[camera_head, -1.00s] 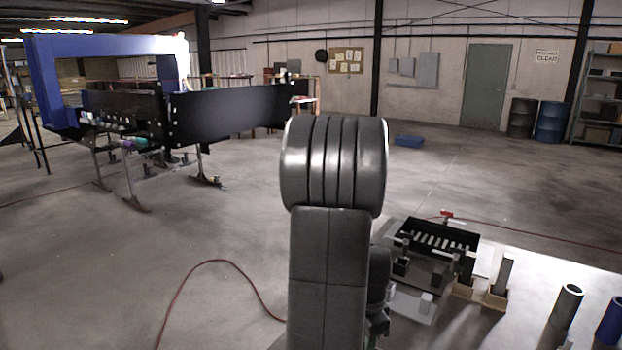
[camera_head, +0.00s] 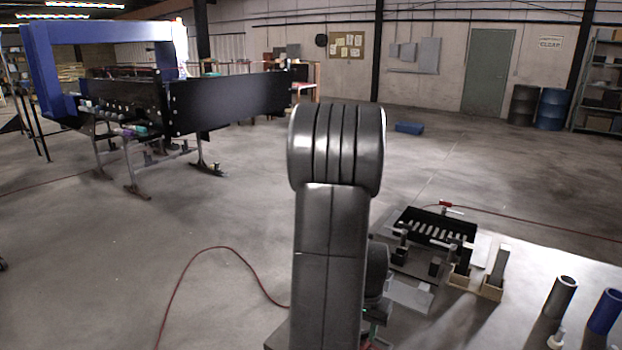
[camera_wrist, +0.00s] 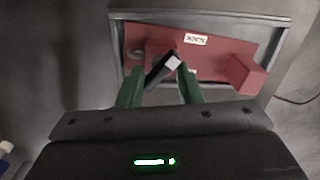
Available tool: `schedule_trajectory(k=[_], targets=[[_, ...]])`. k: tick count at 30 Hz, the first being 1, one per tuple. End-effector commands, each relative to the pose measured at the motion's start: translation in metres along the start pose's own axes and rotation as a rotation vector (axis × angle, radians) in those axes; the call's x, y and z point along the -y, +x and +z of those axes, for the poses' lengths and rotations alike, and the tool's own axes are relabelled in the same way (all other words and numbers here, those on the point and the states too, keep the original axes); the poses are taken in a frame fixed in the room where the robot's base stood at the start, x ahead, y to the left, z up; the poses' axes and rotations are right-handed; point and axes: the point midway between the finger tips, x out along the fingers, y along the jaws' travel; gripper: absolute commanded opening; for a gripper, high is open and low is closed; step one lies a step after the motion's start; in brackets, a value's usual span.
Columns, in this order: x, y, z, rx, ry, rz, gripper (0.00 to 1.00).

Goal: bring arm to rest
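My gripper (camera_wrist: 160,75) has two green fingers spread apart in the wrist view. A dark block with a pale grey end (camera_wrist: 172,63) shows tilted between and beyond the fingertips; I see no clear grip on it. Beyond it is a red panel (camera_wrist: 215,62) in a grey frame (camera_wrist: 205,16), with a small white label (camera_wrist: 195,39) and a raised red block (camera_wrist: 238,74). In the head view my dark grey arm stands in the middle and hides most of my gripper; only a little green shows low at its right.
At the right a pale table (camera_head: 520,275) carries a black tray with light slots (camera_head: 434,228), upright posts in holders (camera_head: 499,265), a grey tube (camera_head: 560,297) and a blue tube (camera_head: 605,312). A red hose (camera_head: 195,255) lies on the floor. A black-sided conveyor (camera_head: 225,103) stands left. The middle floor is clear.

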Motion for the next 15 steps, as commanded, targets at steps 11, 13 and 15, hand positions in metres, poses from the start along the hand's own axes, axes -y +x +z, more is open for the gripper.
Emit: schedule_trajectory(k=[11,13,15], targets=[[-0.0001,0.0002,0.0003,0.001,-0.102,0.000,0.32],[-0.0001,0.0003,0.0003,0.001,-0.102,0.000,0.32],[-0.0001,0.0003,0.0002,0.001,-0.102,0.000,0.32]])
